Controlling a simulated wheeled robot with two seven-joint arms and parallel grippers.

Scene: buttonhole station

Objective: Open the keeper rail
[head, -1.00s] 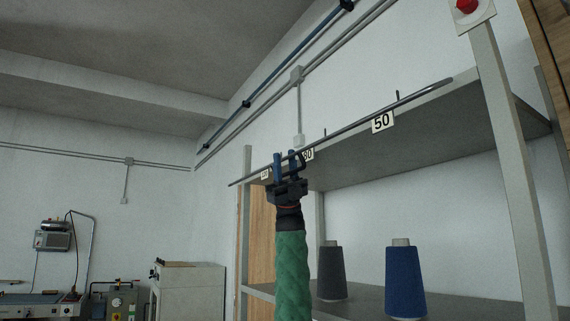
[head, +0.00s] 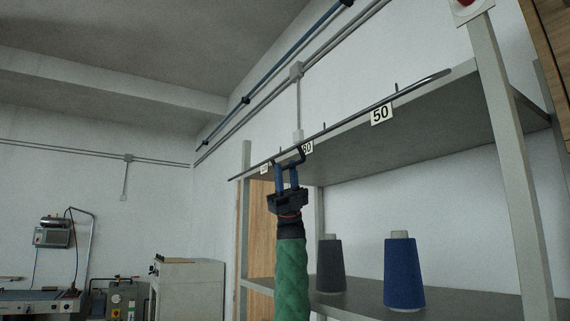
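The keeper rail (head: 350,119) is a long thin grey rod slanting along the front edge of the upper shelf. A short dark handle (head: 291,157) shows at the rail towards its left part. My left gripper (head: 287,167) points up from below, its two blue fingers apart with a visible gap between them. Its fingertips are just under or at the handle; I cannot tell if they touch it. The fingers hold nothing that I can see. My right gripper is not in view.
The upper shelf (head: 440,105) carries number labels, one reading 50 (head: 381,113). Below stand a dark grey thread cone (head: 331,266) and a blue one (head: 403,274). A grey upright (head: 508,160) stands at right. A cabinet (head: 190,290) stands at lower left.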

